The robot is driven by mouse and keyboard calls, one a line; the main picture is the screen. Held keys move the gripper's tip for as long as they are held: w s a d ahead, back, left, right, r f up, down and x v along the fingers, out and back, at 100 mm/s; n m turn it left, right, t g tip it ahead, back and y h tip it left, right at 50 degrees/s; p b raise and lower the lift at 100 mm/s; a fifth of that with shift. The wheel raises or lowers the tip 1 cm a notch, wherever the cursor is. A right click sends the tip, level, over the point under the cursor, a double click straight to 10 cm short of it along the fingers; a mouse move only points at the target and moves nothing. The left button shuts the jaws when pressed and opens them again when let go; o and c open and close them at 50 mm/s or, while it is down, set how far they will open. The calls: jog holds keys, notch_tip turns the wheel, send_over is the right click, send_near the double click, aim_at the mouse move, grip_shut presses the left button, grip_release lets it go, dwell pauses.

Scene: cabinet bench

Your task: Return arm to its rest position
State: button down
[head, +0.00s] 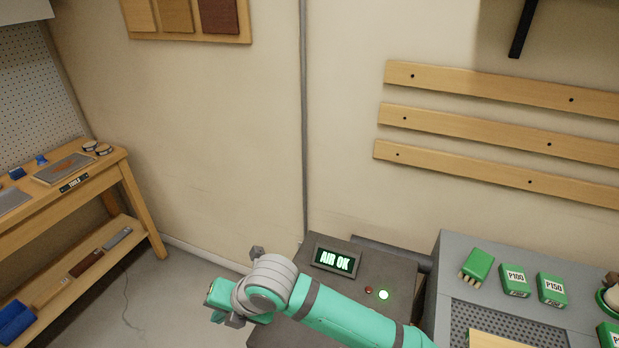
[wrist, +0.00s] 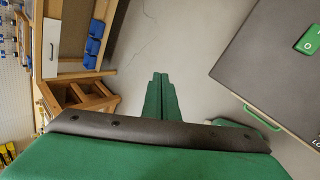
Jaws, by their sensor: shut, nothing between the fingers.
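My green arm (head: 345,318) reaches in from the bottom right in the head view, with its grey wrist joint (head: 265,285) at the left end. The arm passes in front of the dark cabinet. In the wrist view my gripper (wrist: 160,78) points away from the camera, its two green fingers together and empty. Bare grey floor lies beyond the fingertips. The fingertips cannot be made out in the head view.
A dark cabinet (head: 390,338) carries a lit "AIR OK" display (head: 334,260). A grey bench (head: 447,267) with green boxes (head: 514,280) stands right. A wooden workbench (head: 122,166) stands left. Open floor (head: 190,300) lies between. The wrist view shows a wooden stool (wrist: 85,97) and blue bins (wrist: 95,45).

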jog(key=w+a+r+m+t+y, duration=0.1)
jog(key=a+r+m+t+y, duration=0.35)
jog(key=a+r, duration=0.65)
notch_tip(320, 180, up, 5)
jog(key=w+d+m+t+y, duration=0.1)
jog(key=w+m+t+y, duration=0.3)
jog(key=m, duration=0.7)
jog(key=s+d+f+m+t+h, duration=0.4)
jog(key=s+d+f+m+h, duration=0.15)
jog(key=d+f+m, duration=0.3)
jog(key=s+d+f+m+t+h, duration=0.3)
jog(key=s+d+f+m+h, duration=0.2)
jog(key=d+f+m+h, duration=0.4)
jog(key=s+d+f, duration=0.2)
jog(key=s+d, duration=0.2)
jog(key=s, duration=0.3)
jog(key=s+d+f+m+g, duration=0.1)
jog(key=s+d+f, duration=0.2)
jog(key=s, duration=0.5)
jog(key=s+d+f+m+g, duration=0.1)
jog(key=s+d+f, duration=0.2)
jog(key=s+d, duration=0.2)
jog(key=s, duration=0.2)
jog(key=shift+s+d+h, duration=0.15)
jog(key=shift+s+h, duration=0.15)
jog(key=shift+h, duration=0.1)
